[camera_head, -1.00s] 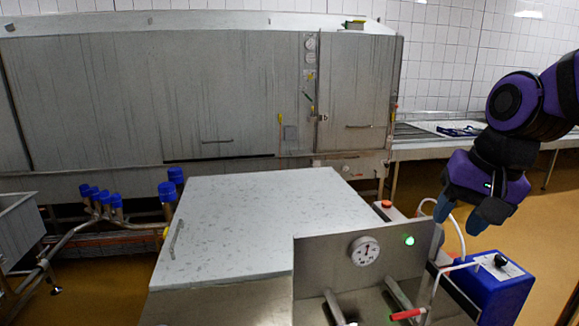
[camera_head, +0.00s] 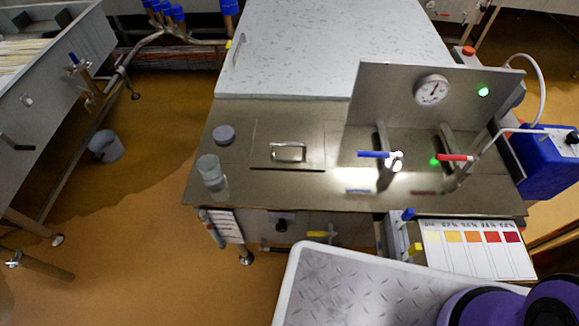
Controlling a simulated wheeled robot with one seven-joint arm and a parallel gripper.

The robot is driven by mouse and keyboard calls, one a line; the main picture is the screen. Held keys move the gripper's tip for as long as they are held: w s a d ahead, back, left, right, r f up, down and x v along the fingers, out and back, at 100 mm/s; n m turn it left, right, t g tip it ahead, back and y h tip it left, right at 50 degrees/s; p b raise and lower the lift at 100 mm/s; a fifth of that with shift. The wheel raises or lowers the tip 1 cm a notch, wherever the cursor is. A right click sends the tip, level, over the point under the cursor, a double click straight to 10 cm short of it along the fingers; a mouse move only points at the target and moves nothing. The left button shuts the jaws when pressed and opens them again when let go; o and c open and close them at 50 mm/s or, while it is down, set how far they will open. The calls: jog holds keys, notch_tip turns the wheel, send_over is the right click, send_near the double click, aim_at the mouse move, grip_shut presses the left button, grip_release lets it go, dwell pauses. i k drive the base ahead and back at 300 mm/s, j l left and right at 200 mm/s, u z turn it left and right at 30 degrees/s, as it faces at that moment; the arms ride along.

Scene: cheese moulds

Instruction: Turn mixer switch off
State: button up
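A black rotary knob (camera_head: 281,225) sits on the front panel of the steel vat, below its worktop. Another black knob (camera_head: 572,137) sits on the blue box (camera_head: 548,162) at the right. Neither label can be read, so I cannot tell which is the mixer switch or how it is set. A green lamp (camera_head: 483,91) is lit on the upright panel beside a round dial gauge (camera_head: 432,91). My gripper is out of view; only purple parts of my arm show at the bottom right.
The steel worktop (camera_head: 232,118) carries a glass beaker (camera_head: 212,177), a hatch with a handle (camera_head: 288,152), and blue and red valve levers (camera_head: 374,154). A colour chart (camera_head: 478,249) is at the front right. A grey bucket (camera_head: 106,147) stands on the open floor at left.

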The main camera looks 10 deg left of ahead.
aim_at(281, 226)
jog(key=k+j+u, duration=0.15)
jog(key=u, duration=0.3)
jog(key=k+j+u, duration=0.15)
jog(key=j+u, duration=0.25)
jog(key=l, duration=0.1)
